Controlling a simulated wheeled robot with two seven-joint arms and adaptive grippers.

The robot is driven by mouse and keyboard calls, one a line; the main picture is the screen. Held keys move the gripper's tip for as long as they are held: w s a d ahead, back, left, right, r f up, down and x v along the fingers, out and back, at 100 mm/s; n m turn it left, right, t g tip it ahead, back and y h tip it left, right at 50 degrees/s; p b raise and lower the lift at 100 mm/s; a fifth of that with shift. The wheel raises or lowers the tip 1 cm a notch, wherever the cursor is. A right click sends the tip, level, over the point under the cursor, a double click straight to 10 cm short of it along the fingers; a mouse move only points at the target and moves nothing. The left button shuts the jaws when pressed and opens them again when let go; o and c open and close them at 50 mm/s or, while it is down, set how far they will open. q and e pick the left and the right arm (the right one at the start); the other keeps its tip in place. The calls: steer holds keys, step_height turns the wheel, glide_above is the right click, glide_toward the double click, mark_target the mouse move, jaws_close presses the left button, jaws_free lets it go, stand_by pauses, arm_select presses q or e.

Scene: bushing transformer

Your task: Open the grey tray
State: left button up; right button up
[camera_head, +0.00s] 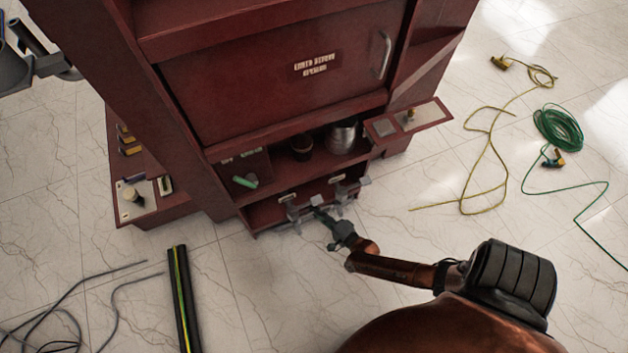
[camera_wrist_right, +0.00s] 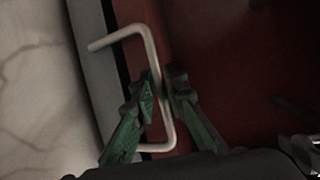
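The lower compartment of the dark red cabinet (camera_head: 275,85) holds a low drawer or tray with grey fittings on its front. In the right wrist view a grey strip (camera_wrist_right: 92,60), which looks like the tray's edge, runs beside a dark red surface. A bent metal handle (camera_wrist_right: 150,50) stands out there. My right gripper (camera_head: 320,214) reaches the front of this compartment from the lower right. In the wrist view its green fingers (camera_wrist_right: 162,95) lie close on both sides of the handle's long bar. How far the tray is out is hard to tell. My left gripper is not in view.
The shelf above holds a metal pot (camera_head: 342,138), a dark cup (camera_head: 301,146) and a green item (camera_head: 245,181). Small side shelves stick out left and right. A green cable coil (camera_head: 558,130) and a yellow cable (camera_head: 483,200) lie on the right floor; black cables (camera_head: 70,310) lie left.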

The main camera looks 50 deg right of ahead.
jaws_close()
steer(key=shift+o, duration=2.3)
jaws_free()
steer(key=shift+r, duration=0.1)
steer(key=shift+o, duration=0.2)
steer(key=v, duration=1.2)
